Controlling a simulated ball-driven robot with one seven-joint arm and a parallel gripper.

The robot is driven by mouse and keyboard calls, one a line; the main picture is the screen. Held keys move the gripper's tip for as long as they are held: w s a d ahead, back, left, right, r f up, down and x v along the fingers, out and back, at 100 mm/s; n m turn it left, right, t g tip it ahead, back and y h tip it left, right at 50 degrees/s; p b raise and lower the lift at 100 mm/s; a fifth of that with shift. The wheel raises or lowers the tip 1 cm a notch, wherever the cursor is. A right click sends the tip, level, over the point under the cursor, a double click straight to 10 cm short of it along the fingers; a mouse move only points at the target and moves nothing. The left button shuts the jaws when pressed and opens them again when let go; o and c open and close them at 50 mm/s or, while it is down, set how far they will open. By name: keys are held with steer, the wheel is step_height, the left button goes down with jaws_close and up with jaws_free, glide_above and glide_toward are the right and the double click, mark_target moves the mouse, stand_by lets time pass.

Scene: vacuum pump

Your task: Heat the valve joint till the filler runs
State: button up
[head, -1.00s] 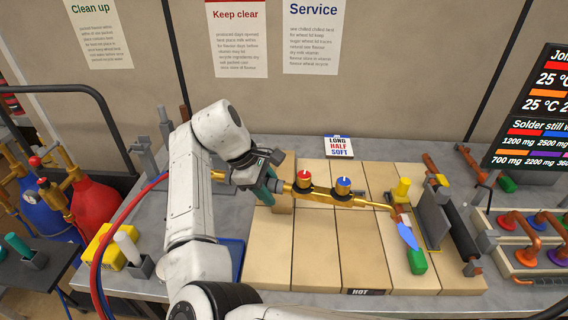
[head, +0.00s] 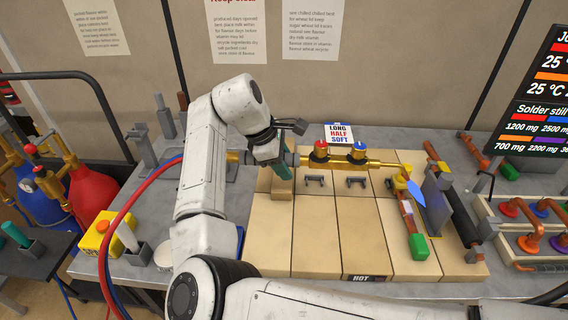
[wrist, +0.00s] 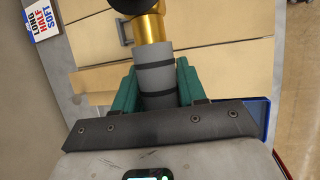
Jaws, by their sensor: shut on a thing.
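My gripper (head: 284,160) is shut on the grey handle of a brass torch. In the wrist view its teal pads (wrist: 158,88) press on both sides of the grey, black-banded handle (wrist: 155,78). The brass torch (head: 385,163), with a red and a blue knob, is held roughly level above the bench and points right. Whether the flame touches the joint cannot be told.
Two empty dark cradles (head: 314,180) stand on the pale bricks (head: 310,235) under the torch. A grey plate (head: 436,205) and a dark roller (head: 464,218) stand just right of the pipe. The display (head: 545,80) shows 25 °C. Hoses run at the left. The front brick area is clear.

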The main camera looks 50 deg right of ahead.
steer(key=shift+f+b, duration=2.4)
steer(key=shift+f, duration=1.75)
steer(key=shift+s+r+p, duration=0.1)
steer(key=shift+r+p, duration=0.25)
steer(key=shift+p, duration=0.55)
stand_by(3.0)
